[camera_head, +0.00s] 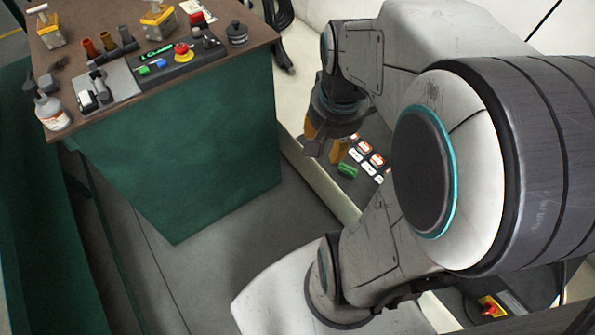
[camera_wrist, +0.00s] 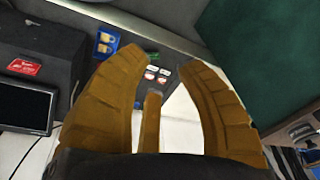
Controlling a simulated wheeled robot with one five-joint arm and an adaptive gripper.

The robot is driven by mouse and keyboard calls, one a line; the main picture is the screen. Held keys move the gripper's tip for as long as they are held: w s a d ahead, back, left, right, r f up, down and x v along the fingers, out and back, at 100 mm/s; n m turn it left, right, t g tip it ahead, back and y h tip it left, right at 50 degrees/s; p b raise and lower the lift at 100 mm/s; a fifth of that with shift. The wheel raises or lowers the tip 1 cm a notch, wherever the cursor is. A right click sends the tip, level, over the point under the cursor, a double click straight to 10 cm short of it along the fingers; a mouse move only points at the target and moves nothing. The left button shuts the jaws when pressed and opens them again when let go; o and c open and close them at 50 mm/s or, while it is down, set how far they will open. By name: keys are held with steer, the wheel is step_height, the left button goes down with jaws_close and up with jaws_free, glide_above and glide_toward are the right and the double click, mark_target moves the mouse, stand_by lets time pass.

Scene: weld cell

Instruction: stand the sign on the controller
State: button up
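My gripper (camera_head: 326,150) hangs right of the green bench in the head view, above a dark surface. In the wrist view my gripper (camera_wrist: 165,75) has its orange fingers spread apart, with nothing clearly held between them. A dark grey box (camera_wrist: 45,62) at the left of the wrist view may be the controller. A small red label (camera_wrist: 24,67) shows on it; I cannot tell whether this is the sign. Red-and-white tags (camera_head: 376,159) lie beside my gripper, and also show beyond the fingertips in the wrist view (camera_wrist: 152,74).
A green block (camera_head: 347,170) lies by the tags. The bench (camera_head: 190,140) holds a spray bottle (camera_head: 52,111), an emergency-stop panel (camera_head: 181,68) and yellow-handled items (camera_head: 160,20). A monitor (camera_wrist: 25,107) and blue item (camera_wrist: 107,42) show in the wrist view. Floor left of my arm is clear.

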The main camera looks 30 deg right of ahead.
steer(key=s+a+n, duration=0.3)
steer(key=a+n, duration=0.6)
steer(key=shift+s+a+r+t+y, duration=0.25)
steer(key=shift+s+r+t+y, duration=0.05)
steer(key=shift+r+y, duration=0.1)
steer(key=shift+r, duration=0.1)
